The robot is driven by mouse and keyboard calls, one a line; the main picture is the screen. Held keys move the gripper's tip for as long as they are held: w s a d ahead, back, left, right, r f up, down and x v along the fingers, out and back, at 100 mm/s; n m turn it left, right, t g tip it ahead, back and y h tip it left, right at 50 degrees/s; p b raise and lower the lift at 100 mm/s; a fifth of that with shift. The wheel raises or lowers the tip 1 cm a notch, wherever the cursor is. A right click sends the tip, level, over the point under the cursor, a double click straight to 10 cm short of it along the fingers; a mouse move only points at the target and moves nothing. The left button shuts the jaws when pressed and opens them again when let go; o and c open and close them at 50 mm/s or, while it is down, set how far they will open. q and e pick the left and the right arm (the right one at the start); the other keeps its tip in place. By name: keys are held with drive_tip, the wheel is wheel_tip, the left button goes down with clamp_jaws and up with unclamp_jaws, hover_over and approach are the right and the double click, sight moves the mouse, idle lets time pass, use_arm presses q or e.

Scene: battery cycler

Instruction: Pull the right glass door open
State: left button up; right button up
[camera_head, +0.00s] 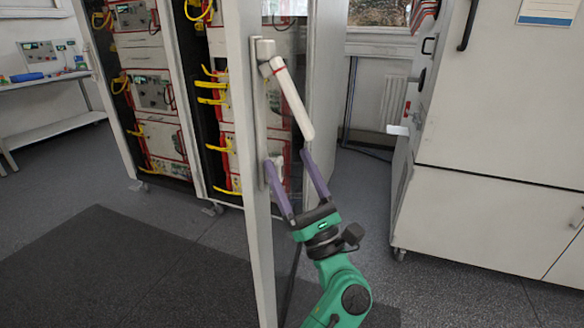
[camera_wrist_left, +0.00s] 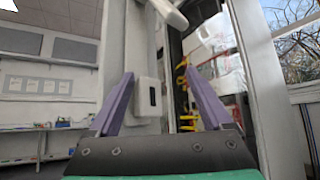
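The right glass door (camera_head: 240,130) appears swung out from the cabinet, its pale frame edge facing me and reaching low in the head view. Its white lever handle (camera_head: 291,98) is tilted away from the mounting plate, with its free end hanging down to the right. My left gripper (camera_head: 287,157) is open, its purple fingers spread just below the handle's free end, with nothing visibly held. In the left wrist view, the handle (camera_wrist_left: 168,13) shows at the top, beyond the open fingers, and the door's latch housing (camera_wrist_left: 150,97) shows between them. My right gripper is not in view.
The cabinet's racks (camera_head: 150,90) with red-edged modules and yellow cables stand behind and left of the door. A large white chamber (camera_head: 490,110) stands at the right. A bench (camera_head: 45,80) is at the far left. Dark floor (camera_head: 120,265) is free at the front left.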

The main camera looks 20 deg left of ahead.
use_arm(q)
drive_tip(key=shift+w+d+f, duration=0.1)
drive_tip(key=shift+d+f, duration=0.05)
drive_tip(key=shift+f, duration=0.15)
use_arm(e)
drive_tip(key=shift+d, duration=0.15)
use_arm(q)
drive_tip(key=b+v, duration=0.2)
drive_tip(key=v, duration=0.5)
drive_tip(key=shift+s+d, duration=0.15)
drive_tip(key=shift+s, duration=0.05)
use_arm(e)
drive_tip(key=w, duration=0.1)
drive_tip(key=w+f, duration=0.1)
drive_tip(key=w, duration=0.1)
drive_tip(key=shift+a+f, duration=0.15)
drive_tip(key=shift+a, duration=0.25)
use_arm(q)
drive_tip(key=shift+r, duration=0.1)
